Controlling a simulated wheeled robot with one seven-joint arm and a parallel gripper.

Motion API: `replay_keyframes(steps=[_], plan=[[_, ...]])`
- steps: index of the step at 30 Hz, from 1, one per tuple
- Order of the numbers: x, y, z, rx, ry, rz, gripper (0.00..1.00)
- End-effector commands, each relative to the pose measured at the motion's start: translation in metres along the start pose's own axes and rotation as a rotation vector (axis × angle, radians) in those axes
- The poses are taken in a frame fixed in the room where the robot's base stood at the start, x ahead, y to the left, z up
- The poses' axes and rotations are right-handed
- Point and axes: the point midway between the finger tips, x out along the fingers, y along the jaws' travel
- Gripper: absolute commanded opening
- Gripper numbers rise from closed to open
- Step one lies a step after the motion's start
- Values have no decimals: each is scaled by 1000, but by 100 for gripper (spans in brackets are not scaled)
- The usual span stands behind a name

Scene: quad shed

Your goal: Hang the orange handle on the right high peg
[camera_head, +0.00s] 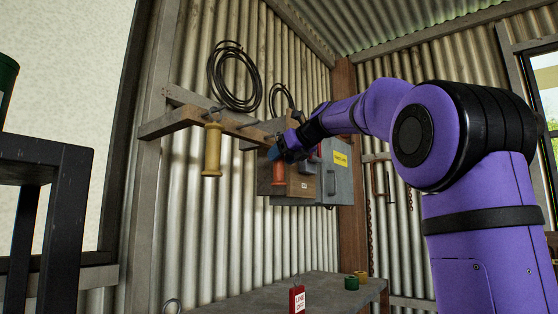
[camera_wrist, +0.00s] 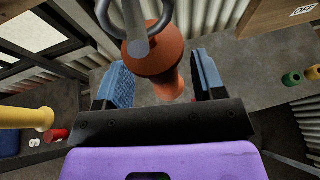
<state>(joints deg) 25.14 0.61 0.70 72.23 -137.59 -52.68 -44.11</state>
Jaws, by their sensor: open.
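The orange handle (camera_head: 278,174) hangs upright below my gripper (camera_head: 281,150), near the right end of the wooden peg rail (camera_head: 248,131). In the wrist view the orange handle (camera_wrist: 158,58) lies between the two blue fingers of my gripper (camera_wrist: 160,80), which are open with a gap on each side. Its metal ring (camera_wrist: 168,12) is at the top of the picture, beside the round grey end of a peg (camera_wrist: 138,46). The ring appears to be around this peg. In the head view my gripper hides the ring and the peg.
A yellow handle (camera_head: 212,152) hangs on the rail to the left. Black cable coils (camera_head: 233,76) hang above. A wooden box (camera_head: 299,181) and a grey cabinet (camera_head: 337,172) are close behind my gripper.

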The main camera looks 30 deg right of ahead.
Motion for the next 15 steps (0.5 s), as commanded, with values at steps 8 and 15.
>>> replay_keyframes(steps=[8,15], plan=[[-53,0,0,-1,-2,-2,63],[-83,0,0,-1,0,-1,63]])
